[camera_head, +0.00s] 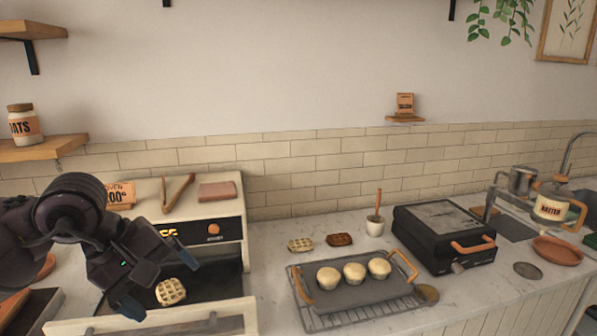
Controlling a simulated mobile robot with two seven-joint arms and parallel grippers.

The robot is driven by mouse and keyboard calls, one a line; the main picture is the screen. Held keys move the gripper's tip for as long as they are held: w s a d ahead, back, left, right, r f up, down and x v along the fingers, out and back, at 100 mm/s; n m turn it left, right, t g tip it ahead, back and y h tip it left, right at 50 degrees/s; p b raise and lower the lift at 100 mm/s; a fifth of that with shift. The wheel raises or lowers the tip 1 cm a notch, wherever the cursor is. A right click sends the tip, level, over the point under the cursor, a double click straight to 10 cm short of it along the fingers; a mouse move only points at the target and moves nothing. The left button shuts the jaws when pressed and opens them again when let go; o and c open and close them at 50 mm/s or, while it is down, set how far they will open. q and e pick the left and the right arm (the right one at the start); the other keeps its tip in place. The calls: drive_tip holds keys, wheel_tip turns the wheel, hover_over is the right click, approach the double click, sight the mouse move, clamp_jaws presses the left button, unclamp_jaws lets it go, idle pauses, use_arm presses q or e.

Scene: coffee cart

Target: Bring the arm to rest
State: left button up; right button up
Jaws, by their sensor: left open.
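My left arm comes in from the left edge, and my left gripper (160,282) hangs in front of the small oven (215,232). Its two dark fingers are spread apart and hold nothing. A round waffle (171,291) shows between and just beyond the fingertips, low at the oven's open front. I cannot tell how far the fingers are above it. My right gripper is not in view.
Tongs (178,191) and a pinkish block (217,191) lie on the oven. A dark tray (345,291) with three pale buns stands on a wire rack (365,312). A black waffle iron (443,236) stands right.

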use_arm(q)
drive_tip(key=s+d+r+n+h, duration=0.4)
drive_tip(key=s+d+n+h, duration=0.2)
drive_tip(key=d+n+h, duration=0.65)
drive_tip(key=w+a+r+n+t, duration=0.25)
drive_tip(key=a+n+t, duration=0.45)
drive_tip(key=n+t, duration=0.7)
drive_tip(key=w+a+f+n+t+y, duration=0.1)
drive_tip(key=a+f+n+y, duration=0.55)
drive_tip(key=n+y, duration=0.4)
drive_tip(key=a+f+n+t+y, duration=0.1)
drive_tip(key=a+f+n+y, duration=0.5)
drive_tip(key=n, duration=0.8)
drive_tip(key=s+f+n+g+y, duration=0.2)
drive_tip(key=s+f+n+g, duration=1.2)
drive_tip(key=s+f, duration=0.6)
drive_tip(key=w+f+m+t+b, duration=0.1)
drive_tip(key=w+f+t+b, duration=0.2)
drive_tip(key=f, duration=0.7)
drive_tip(key=w+f+m+t+h+b, duration=0.1)
drive_tip(key=w+f+t+b, duration=0.2)
drive_tip(key=f+b, duration=0.3)
wheel_tip(320, 180, down, 5)
drive_tip(key=shift+w+r, duration=0.1)
drive_tip(key=shift+w, duration=0.55)
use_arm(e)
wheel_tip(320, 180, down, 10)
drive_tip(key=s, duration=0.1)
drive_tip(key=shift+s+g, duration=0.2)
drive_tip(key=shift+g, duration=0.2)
